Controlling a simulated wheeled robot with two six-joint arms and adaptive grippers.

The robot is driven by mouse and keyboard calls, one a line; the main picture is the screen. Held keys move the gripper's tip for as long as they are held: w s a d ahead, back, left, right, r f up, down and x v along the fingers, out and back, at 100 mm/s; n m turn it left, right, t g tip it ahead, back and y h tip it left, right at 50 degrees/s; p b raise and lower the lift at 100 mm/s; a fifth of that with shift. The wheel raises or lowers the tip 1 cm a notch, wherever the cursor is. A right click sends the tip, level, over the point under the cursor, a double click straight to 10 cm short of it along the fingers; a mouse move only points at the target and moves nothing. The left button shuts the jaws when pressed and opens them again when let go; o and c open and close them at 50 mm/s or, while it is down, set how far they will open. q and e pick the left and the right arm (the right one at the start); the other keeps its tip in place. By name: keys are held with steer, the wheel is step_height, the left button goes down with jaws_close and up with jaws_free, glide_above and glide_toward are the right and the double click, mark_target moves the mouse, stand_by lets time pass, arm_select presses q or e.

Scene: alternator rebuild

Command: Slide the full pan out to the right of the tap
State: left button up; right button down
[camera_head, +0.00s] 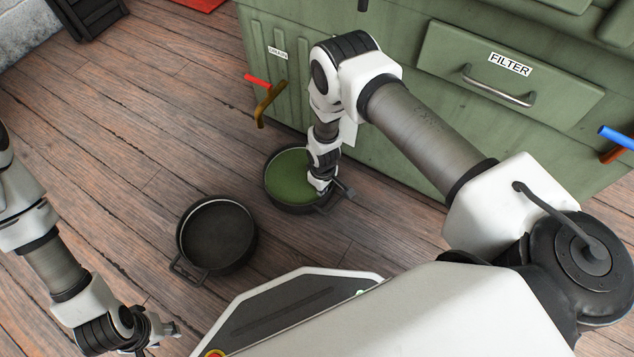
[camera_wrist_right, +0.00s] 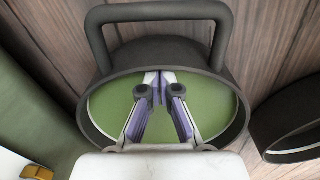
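The full pan (camera_head: 286,178), dark and round with green liquid, stands on the floor just below and right of the brass tap (camera_head: 266,104) with its red lever. In the right wrist view the full pan (camera_wrist_right: 100,110) has its loop handle at the top. My right gripper (camera_head: 320,187) reaches down at the pan's right side. In the right wrist view its fingers (camera_wrist_right: 158,84) come together over the liquid near the handle-side wall; contact with the wall is unclear. My left gripper (camera_head: 165,336) is far from the pan at lower left; its finger opening is unclear.
A dark empty pan (camera_head: 217,236) stands on the wooden floor, left of and nearer than the full pan. The green cabinet (camera_head: 400,130) with a FILTER drawer rises behind. A second tap with a blue lever (camera_head: 616,137) is at far right. My right arm covers much floor there.

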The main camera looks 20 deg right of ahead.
steer(key=s+d+p, duration=0.1)
steer(key=s, duration=0.1)
steer(key=s+d+p, duration=0.1)
steer(key=s+p, duration=0.1)
steer(key=s+d+p, duration=0.1)
steer(key=s, duration=0.2)
steer(key=shift+r+p, duration=0.35)
steer(key=shift+r, duration=0.05)
steer(key=s+d+p, duration=0.1)
steer(key=s+d, duration=0.1)
steer(key=s, duration=0.2)
steer(key=s+d+p, duration=0.2)
steer(key=s, duration=0.3)
steer(key=s+d+p, duration=0.2)
steer(key=s, duration=0.3)
steer(key=shift+s+d+f, duration=0.2)
steer(key=shift+d+f, duration=0.1)
steer(key=shift+s+d+f, duration=0.1)
steer(key=shift+s+d, duration=0.1)
steer(key=shift+s, duration=0.2)
